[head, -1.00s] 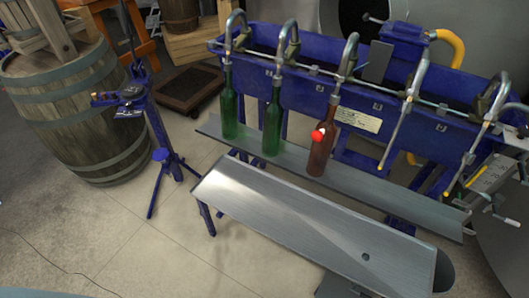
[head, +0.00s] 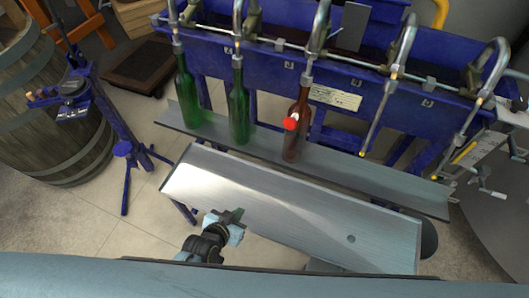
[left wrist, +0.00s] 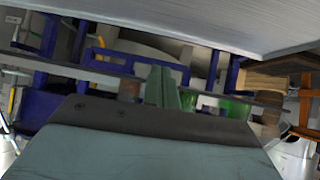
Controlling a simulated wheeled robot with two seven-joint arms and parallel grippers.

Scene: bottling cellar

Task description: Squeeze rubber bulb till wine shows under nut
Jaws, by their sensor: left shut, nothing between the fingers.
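The bottle stands upright under the third filler spout (head: 318,35). The bulb's attachment, the nut and any wine level are too small to tell. My left gripper (head: 236,215) is shut and empty, over the near edge of the steel tray and well short of the bulb. In the left wrist view its greenish fingers (left wrist: 162,88) point toward the bottles and the blue frame. My right gripper is not in view.
Two green bottles (head: 186,92) (head: 239,104) stand left of the brown one on a narrow steel shelf (head: 375,180). The sloping steel tray (head: 290,206) lies between me and them, bare. A blue corking stand (head: 110,125) and barrel (head: 40,110) are at left.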

